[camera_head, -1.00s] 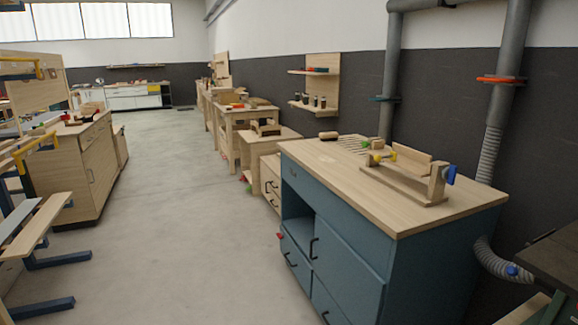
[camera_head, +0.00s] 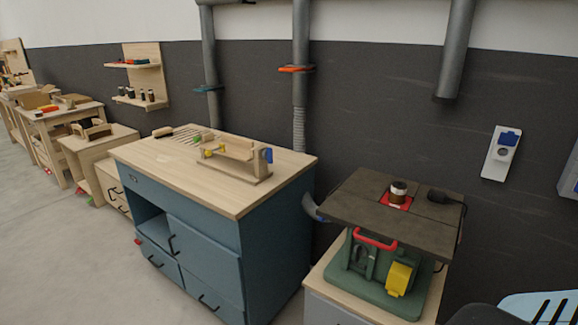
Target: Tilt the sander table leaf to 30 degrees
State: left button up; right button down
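The sander is a green machine (camera_head: 366,270) on a wooden-topped cabinet at the lower right. Its dark table leaf (camera_head: 350,205) lies on top and looks about level. A brown and white spindle (camera_head: 397,192) stands up through a red insert in the table. A red handle (camera_head: 375,239) sits on the front under the leaf, and a yellow part (camera_head: 399,279) is on the lower front.
A blue cabinet (camera_head: 201,255) with a wooden top and a wooden jig (camera_head: 236,163) stands left of the sander. Grey pipes (camera_head: 300,80) run down the dark wall. A blue and black slatted thing (camera_head: 540,307) is at the lower right corner. Grey floor (camera_head: 60,260) is open at left.

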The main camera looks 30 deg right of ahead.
aim_at(432, 240)
jog(key=z, duration=1.65)
